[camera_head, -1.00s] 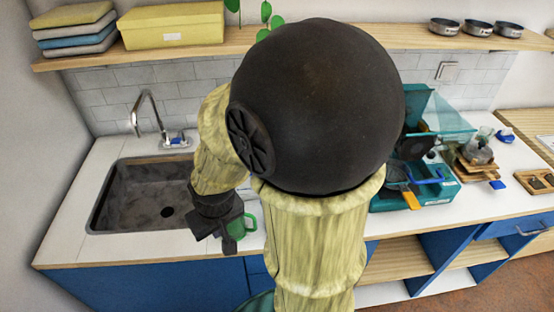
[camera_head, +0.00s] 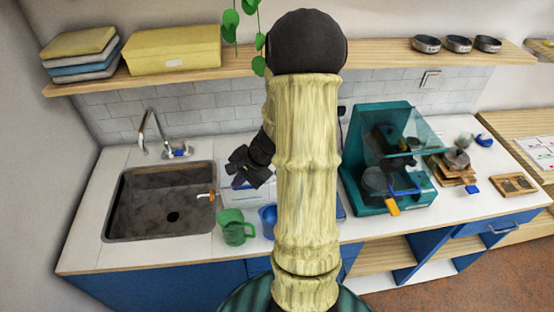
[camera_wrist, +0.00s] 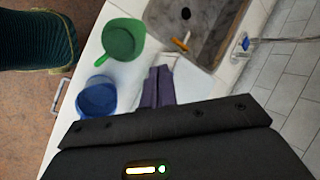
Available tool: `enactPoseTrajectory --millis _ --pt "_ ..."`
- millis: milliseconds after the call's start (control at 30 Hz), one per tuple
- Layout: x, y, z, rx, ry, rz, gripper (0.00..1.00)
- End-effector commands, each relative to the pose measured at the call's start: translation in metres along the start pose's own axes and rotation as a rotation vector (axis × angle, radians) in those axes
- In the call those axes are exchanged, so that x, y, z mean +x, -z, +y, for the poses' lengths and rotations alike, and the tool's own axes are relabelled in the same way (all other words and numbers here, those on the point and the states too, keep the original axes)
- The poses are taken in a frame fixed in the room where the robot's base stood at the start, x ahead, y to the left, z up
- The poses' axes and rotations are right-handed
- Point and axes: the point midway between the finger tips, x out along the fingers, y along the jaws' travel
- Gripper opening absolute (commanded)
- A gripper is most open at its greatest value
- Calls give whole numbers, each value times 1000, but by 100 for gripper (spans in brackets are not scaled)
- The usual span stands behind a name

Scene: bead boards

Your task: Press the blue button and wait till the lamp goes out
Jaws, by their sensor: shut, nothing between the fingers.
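My gripper (camera_head: 238,176) is shut and empty, above the counter just right of the sink. Its dark fingers (camera_wrist: 158,87) meet in the wrist view, over a pale surface. I cannot make out a blue button or a lamp for certain in either view. A teal machine (camera_head: 362,187) with a raised clear lid (camera_head: 412,130) stands to the right, apart from my gripper. A blue bar (camera_head: 405,191) and an orange piece (camera_head: 392,207) are at its front. My arm hides the counter just left of it.
A green cup (camera_head: 233,229) and a blue cup (camera_head: 267,217) stand near the counter front, left of my arm. An orange-handled item (camera_head: 206,195) lies at the edge of the sink (camera_head: 130,222). Wooden pieces (camera_head: 455,175) are right of the machine. A shelf (camera_head: 215,69) runs above.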

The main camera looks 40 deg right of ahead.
Motion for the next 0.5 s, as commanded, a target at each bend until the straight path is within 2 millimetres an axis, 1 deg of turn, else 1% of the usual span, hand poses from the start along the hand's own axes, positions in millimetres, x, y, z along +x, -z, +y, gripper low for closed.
enactPoseTrajectory --millis 33,167,200,300,400,500 --pt "-17 18 -7 107 48 8 0" --pt "-39 70 -13 371 190 41 0" --pt "-46 86 -12 448 234 53 0" --pt "-61 122 -7 608 328 85 0" --pt "-70 145 -2 709 391 108 0" --pt "-73 154 2 748 417 119 0"
